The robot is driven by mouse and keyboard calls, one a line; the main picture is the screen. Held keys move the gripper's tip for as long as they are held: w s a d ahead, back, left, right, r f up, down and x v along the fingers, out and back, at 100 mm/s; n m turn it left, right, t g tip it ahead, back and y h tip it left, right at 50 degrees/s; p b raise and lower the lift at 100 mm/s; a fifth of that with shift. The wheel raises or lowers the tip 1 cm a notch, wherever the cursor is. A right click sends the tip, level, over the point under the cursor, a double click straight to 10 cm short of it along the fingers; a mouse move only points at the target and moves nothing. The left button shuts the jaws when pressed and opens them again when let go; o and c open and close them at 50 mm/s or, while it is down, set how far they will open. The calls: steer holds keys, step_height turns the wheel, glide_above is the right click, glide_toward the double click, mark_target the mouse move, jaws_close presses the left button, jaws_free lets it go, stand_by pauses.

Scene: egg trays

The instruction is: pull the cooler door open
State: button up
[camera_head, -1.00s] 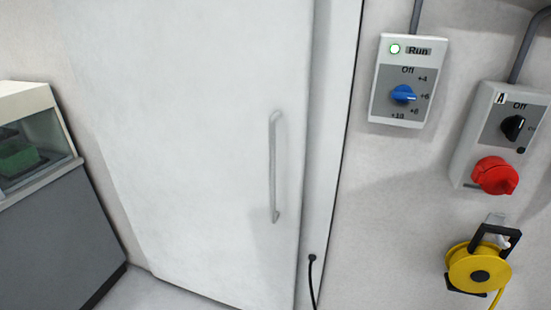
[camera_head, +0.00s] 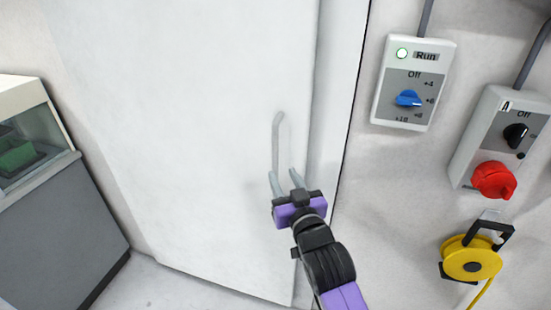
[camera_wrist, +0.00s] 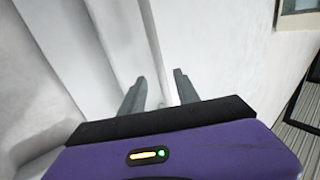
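The white cooler door (camera_head: 190,130) fills the middle of the head view and looks shut in its frame. Its upright pale bar handle (camera_head: 276,140) is near the right edge; the lower part is hidden behind my gripper. My gripper (camera_head: 282,173) is at the handle's lower half, with its two grey fingers apart. In the wrist view, my gripper (camera_wrist: 160,88) points toward the door, and a pale upright bar, seemingly the handle (camera_wrist: 160,50), runs between the fingers. I cannot tell whether either finger touches it.
A control box with a blue knob (camera_head: 408,98), a box with a red switch (camera_head: 493,180) and a yellow cable reel (camera_head: 472,260) are on the wall to the right. A grey cabinet (camera_head: 55,235) with a glazed top stands at the left. The floor shows between cabinet and door.

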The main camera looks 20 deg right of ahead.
mark_target(276, 163)
steer(key=w+p, duration=0.1)
steer(key=w, duration=0.6)
steer(key=shift+w+d, duration=0.15)
steer(key=shift+w, duration=0.15)
jaws_close()
stand_by(1.2)
